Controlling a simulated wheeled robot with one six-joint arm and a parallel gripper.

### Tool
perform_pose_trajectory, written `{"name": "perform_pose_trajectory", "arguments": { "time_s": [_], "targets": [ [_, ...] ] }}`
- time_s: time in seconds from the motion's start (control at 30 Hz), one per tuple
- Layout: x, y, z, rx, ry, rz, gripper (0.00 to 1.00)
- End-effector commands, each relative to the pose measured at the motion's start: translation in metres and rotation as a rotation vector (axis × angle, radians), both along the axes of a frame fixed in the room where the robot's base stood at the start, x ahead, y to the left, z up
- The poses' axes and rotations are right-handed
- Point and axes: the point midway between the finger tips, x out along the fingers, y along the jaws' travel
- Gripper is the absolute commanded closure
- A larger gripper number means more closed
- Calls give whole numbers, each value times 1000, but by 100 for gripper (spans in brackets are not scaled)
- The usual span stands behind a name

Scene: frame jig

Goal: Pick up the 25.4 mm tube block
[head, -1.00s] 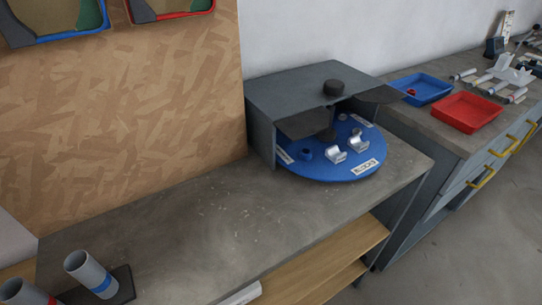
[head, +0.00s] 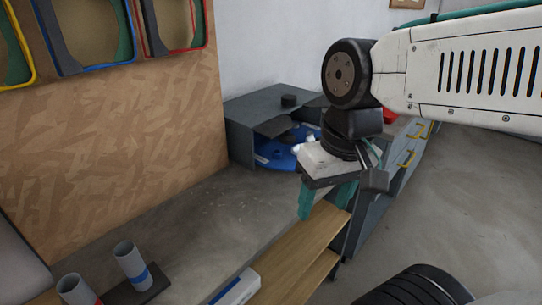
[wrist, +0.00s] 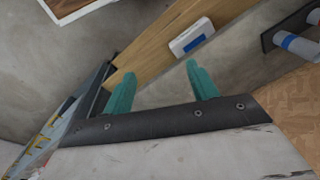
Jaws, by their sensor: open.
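The blue turntable (head: 270,160) sits inside the grey open-front box at the back of the bench. Small pale shapes on it may be the tube blocks, but they are mostly hidden behind my arm. I cannot tell which is the 25.4 mm tube block. My gripper (head: 325,206) is open and empty, pointing down in front of the turntable, near the bench's front edge. In the wrist view my gripper (wrist: 161,71) has its two teal fingers spread, with nothing between them; no block shows there.
The grey box (head: 240,138) has walls and a roof around the turntable. Two grey tubes, one with a blue band (head: 131,265), stand at the front left. A white box with a blue stripe (head: 237,288) lies on the wooden shelf (head: 290,262). The middle bench top (head: 190,225) is clear.

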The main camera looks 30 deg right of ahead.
Motion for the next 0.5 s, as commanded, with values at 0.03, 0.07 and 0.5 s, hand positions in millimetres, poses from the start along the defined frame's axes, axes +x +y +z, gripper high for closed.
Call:
{"name": "perform_pose_trajectory", "arguments": {
  "time_s": [0.03, 0.07, 0.5],
  "targets": [
    [8, 4, -5, 61, 31, -70, 42],
    [14, 8, -7, 107, 50, -123, 42],
    [193, -53, -46, 1034, 286, -1363, 42]
  ]
}}
